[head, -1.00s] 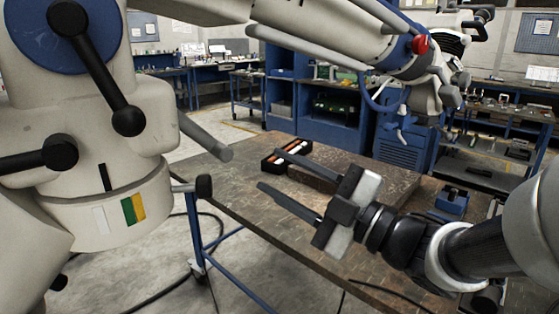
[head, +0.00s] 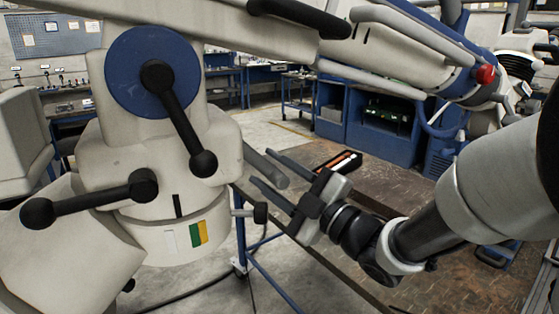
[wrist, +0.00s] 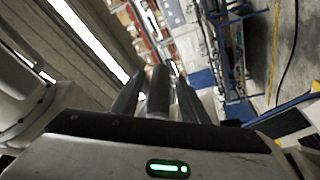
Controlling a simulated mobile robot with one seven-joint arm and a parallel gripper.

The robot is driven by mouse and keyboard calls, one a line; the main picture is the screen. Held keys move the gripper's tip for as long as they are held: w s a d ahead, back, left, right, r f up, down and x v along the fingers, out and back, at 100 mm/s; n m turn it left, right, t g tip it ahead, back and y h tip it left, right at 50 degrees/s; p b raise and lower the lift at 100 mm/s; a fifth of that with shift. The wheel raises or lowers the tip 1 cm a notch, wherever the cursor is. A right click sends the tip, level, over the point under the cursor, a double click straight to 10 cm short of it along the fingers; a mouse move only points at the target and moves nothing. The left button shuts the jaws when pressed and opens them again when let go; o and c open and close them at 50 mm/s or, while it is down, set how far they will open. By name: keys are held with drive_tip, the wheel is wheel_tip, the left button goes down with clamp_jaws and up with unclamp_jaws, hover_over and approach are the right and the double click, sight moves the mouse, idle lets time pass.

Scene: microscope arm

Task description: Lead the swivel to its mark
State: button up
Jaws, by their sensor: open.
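The microscope stand's cream swivel body (head: 215,135) fills the left of the head view. A black pointer line (head: 178,206) is on its lower part. Below, on the collar, are a white patch (head: 168,241) and a green and yellow patch (head: 198,233); the line stands between them, nearer the white one. A grey bar (head: 268,170) sticks out from the swivel to the right. My gripper (head: 261,166) is open, its two dark fingers at the bar. In the wrist view the bar (wrist: 158,92) shows between the fingers; contact cannot be told.
Black levers (head: 180,115) and a black knob (head: 261,212) stick out from the stand near my gripper. The long boom (head: 400,70) runs above.

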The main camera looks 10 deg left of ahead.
drive_tip(key=shift+x, duration=1.6)
clamp_jaws()
